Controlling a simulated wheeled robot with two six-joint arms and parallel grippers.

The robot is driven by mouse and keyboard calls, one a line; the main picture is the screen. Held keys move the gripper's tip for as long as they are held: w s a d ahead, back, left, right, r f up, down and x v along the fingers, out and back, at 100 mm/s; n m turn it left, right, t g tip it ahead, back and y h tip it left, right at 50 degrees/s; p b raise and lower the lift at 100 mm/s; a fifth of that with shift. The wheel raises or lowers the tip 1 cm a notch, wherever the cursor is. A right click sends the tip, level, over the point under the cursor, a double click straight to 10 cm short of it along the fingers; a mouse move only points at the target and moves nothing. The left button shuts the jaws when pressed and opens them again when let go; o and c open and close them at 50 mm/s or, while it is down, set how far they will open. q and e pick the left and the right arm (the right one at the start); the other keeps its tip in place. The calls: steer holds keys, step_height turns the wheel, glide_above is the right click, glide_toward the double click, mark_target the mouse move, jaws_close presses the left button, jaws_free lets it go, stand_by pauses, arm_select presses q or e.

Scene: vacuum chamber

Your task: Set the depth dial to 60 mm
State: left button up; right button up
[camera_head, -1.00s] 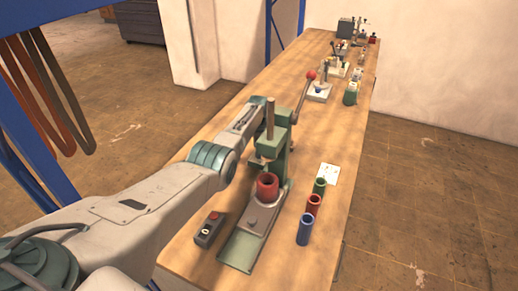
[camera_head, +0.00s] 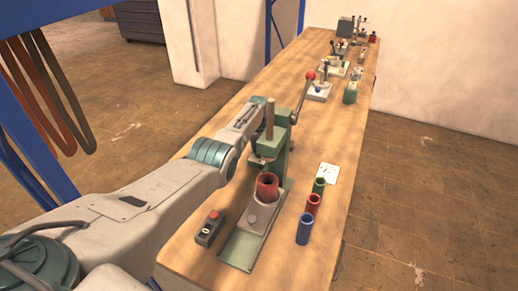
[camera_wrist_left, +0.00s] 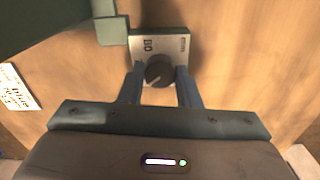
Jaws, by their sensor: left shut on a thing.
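In the left wrist view a dark round dial knob (camera_wrist_left: 159,70) sits on a light plate (camera_wrist_left: 174,44) with dark markings, one like "80" turned on its side. The fingers of my left gripper (camera_wrist_left: 160,84) are on either side of the knob and shut on it. The exact pointer setting is too small to read. In the head view the green press (camera_head: 273,175) stands on the bench, and my left arm reaches behind its column. The dial and my left fingertips are hidden there. My right gripper is not in view.
A red sleeve (camera_head: 267,186) sits on the press base. A switch box (camera_head: 210,228) is to its left. More devices stand farther along the wooden bench (camera_head: 290,120).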

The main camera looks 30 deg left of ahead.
arm_select(q)
steer(key=shift+w+r+n, duration=0.1)
steer(key=shift+r+n, duration=0.05)
steer(key=shift+n, duration=1.95)
steer(key=o, duration=1)
steer(key=shift+r, duration=0.45)
step_height(320, 180, up, 10)
steer(key=shift+f+b, duration=0.1)
steer(key=shift+b, duration=0.3)
